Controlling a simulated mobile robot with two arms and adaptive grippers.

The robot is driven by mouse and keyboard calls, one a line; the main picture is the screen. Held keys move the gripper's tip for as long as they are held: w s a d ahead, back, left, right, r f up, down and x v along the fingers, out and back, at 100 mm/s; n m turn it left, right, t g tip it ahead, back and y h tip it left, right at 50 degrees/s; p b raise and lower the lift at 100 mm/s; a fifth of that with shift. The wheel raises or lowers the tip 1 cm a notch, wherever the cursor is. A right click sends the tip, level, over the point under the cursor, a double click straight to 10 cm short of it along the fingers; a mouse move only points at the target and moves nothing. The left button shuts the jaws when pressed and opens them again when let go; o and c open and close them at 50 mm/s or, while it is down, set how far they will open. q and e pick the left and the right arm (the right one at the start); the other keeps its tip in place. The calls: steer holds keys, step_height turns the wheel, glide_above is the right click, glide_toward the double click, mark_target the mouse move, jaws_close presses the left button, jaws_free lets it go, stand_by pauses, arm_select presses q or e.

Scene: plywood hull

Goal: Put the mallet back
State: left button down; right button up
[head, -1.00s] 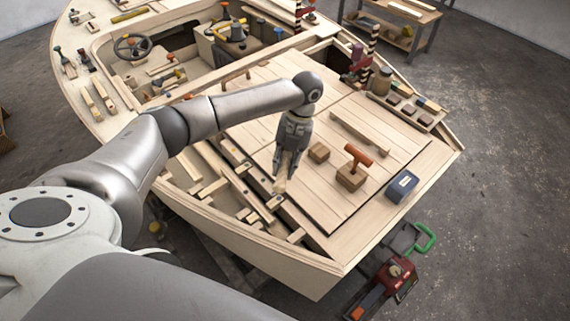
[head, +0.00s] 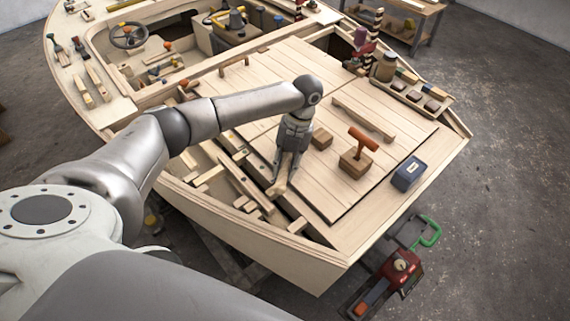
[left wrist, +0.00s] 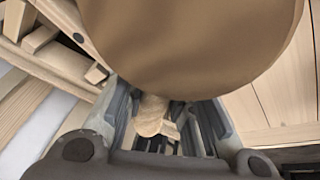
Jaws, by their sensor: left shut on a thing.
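My left gripper (head: 281,180) points down over the open slatted front part of the boat and is shut on a tan wooden piece, which I take for the mallet (head: 277,188). Only a short end of it shows below the fingertips in the head view. In the left wrist view a pale rounded end (left wrist: 152,117) sits between the fingers. A large brown round surface (left wrist: 190,45) fills the top there, very near the camera; it looks like the mallet's head. The gripper hides the rest. My right gripper is not in view.
A tray of small parts (head: 420,97) sits at the right edge.

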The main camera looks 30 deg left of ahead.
arm_select(q)
steer(key=shift+f, duration=0.1)
stand_by(0.3)
steer(key=c, duration=1.2)
jaws_free()
steer(key=shift+o, duration=0.2)
steer(key=shift+f, duration=0.1)
steer(key=v, duration=1.2)
